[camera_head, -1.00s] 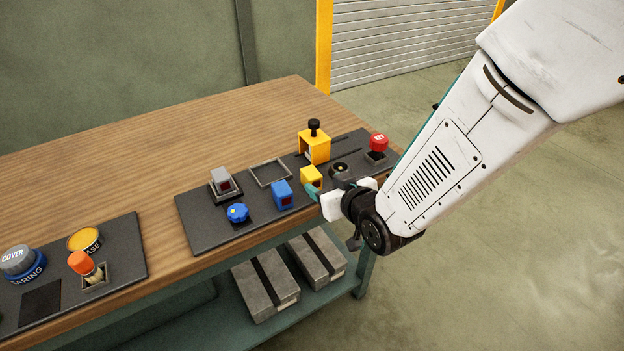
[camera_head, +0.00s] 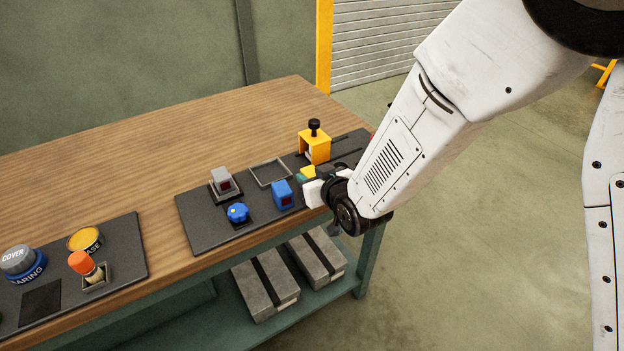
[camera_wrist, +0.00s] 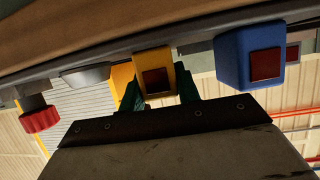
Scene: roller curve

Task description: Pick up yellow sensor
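The yellow sensor (camera_head: 308,171) is a small yellow block on the dark board, right of the blue sensor and partly hidden by my gripper in the head view. In the wrist view the yellow sensor (camera_wrist: 155,60) shows its dark red window. My gripper (camera_wrist: 160,92) has its green fingertips apart, one at each side of the yellow sensor. A small gap shows at the right finger; contact at the left cannot be told. In the head view my gripper (camera_head: 305,180) is low at the board's front edge, at the yellow sensor.
The blue sensor (camera_head: 282,195) stands close on the left, with a blue knob (camera_head: 238,213) beyond it. A yellow bracket with a black knob (camera_head: 315,147) stands behind. A grey sensor (camera_head: 221,180) and an empty square frame (camera_head: 271,173) are on the board. A red knob (camera_wrist: 40,119) shows in the wrist view.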

